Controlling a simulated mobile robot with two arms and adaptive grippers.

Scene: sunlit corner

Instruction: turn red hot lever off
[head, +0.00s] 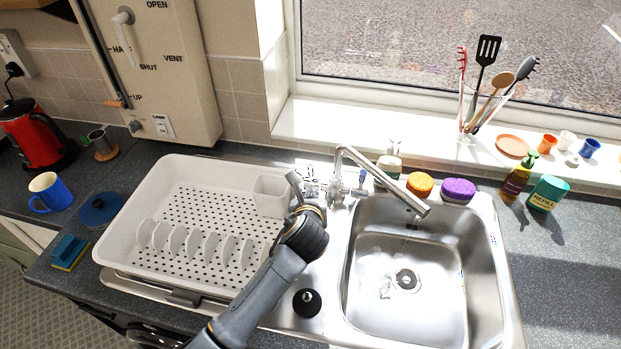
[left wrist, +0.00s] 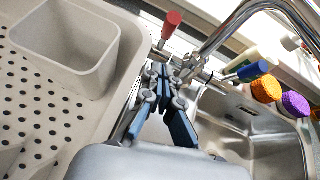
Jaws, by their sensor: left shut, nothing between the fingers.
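The hot lever with its red tip (left wrist: 171,24) shows in the left wrist view, sticking up on the left side of the chrome tap (head: 385,182). I cannot make it out clearly in the head view, close to my gripper. The cold lever with a blue tip (left wrist: 253,70) points out to the right of the tap; it also shows in the head view (head: 362,177). My left gripper (left wrist: 164,74) is shut and empty, with its fingers just short of the tap base and below the red tip. In the head view my left gripper (head: 294,187) is left of the tap.
A white dish rack (head: 165,190) with a cutlery cup (head: 271,195) stands close on the left. The steel sink (head: 408,315) is on the right, with a black plug (head: 307,302) beside it. Orange (head: 420,183) and purple (head: 458,189) sponges and a soap bottle (head: 389,166) stand behind.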

